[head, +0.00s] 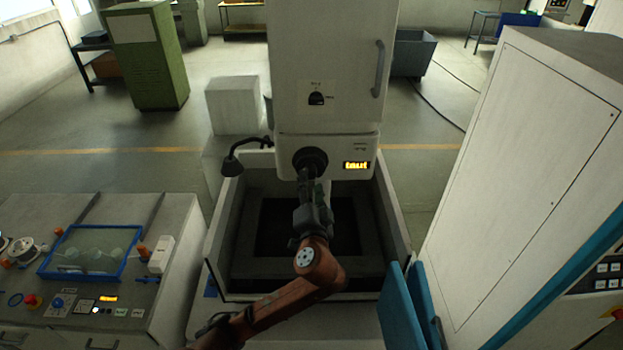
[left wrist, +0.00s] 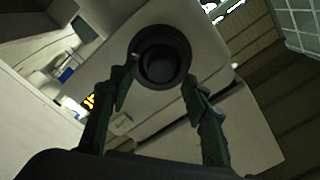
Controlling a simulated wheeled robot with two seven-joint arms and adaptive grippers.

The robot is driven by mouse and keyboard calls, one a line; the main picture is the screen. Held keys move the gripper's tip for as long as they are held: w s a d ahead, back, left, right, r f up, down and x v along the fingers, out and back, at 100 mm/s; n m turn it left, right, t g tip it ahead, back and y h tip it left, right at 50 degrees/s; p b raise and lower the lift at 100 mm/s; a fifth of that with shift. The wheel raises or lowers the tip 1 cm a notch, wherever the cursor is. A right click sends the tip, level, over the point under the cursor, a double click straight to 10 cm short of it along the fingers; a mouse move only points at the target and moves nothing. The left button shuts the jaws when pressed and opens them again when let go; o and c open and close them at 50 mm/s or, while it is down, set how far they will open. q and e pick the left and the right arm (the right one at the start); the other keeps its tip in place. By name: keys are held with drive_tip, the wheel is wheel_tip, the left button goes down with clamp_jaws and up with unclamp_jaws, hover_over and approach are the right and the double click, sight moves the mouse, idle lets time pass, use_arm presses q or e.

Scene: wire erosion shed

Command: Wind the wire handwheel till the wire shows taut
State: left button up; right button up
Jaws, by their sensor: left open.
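The black round handwheel (head: 310,158) sits on the front of the white machine head (head: 287,146). An amber lit display (head: 356,165) is to its right; its text is too small to read surely. My left gripper (head: 309,180) reaches up to the handwheel from below and partly hides it. In the left wrist view the handwheel (left wrist: 161,56) is ahead of the open green fingers (left wrist: 157,85), one on each side of its lower part. I cannot tell whether they touch it. My right gripper is not in view.
Below the head is an open grey tank (head: 222,245). A black lamp (head: 232,166) stands at its left rim, and blue panels (head: 407,305) at its front right. A control bench (head: 170,225) is on the left, a tall white cabinet (head: 530,170) on the right.

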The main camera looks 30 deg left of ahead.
use_arm(q)
drive_tip(key=v, duration=0.9)
